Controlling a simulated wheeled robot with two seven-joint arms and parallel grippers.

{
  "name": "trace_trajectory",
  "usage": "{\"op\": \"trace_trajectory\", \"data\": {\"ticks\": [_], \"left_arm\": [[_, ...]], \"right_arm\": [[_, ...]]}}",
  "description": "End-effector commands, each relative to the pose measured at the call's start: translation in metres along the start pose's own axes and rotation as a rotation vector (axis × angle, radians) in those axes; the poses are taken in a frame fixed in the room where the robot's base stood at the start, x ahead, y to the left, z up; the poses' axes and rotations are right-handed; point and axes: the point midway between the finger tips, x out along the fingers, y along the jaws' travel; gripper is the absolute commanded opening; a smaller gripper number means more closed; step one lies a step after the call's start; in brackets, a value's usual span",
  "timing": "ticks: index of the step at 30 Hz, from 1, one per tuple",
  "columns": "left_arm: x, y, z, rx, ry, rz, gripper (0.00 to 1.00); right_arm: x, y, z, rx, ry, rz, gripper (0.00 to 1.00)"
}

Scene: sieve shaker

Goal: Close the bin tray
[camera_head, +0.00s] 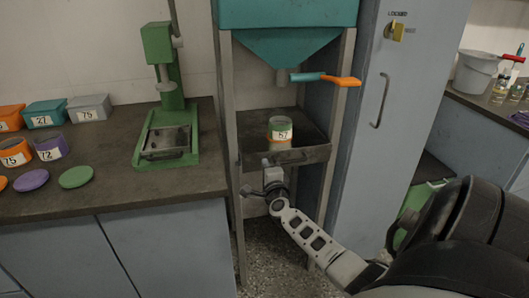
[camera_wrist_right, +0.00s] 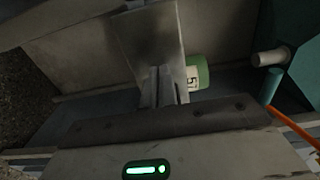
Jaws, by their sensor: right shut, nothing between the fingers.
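The bin tray (camera_head: 312,154) is a dark shelf-like tray between the legs of the teal bin's stand, and it juts out at the front. My left gripper is out of view.
The teal bin (camera_head: 285,50) hangs above, with an orange-handled valve (camera_head: 343,81) sticking out to the right. A green press (camera_head: 167,130), tubs and lids stand on the left bench (camera_head: 115,195). A tall blue locker (camera_head: 400,110) stands right.

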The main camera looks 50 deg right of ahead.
Motion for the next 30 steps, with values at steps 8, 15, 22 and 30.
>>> {"op": "trace_trajectory", "data": {"ticks": [8,15,22,30], "left_arm": [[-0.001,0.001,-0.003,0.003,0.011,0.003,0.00],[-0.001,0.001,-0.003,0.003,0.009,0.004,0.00],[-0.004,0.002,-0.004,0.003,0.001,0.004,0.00],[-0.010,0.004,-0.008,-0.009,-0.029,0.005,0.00]], "right_arm": [[0.008,-0.001,-0.013,0.000,0.017,-0.001,0.00],[0.009,-0.003,-0.013,0.000,0.015,-0.004,0.00],[0.003,-0.005,-0.008,-0.001,0.010,-0.004,0.00],[-0.045,-0.003,0.009,0.001,-0.004,0.004,0.00]]}}
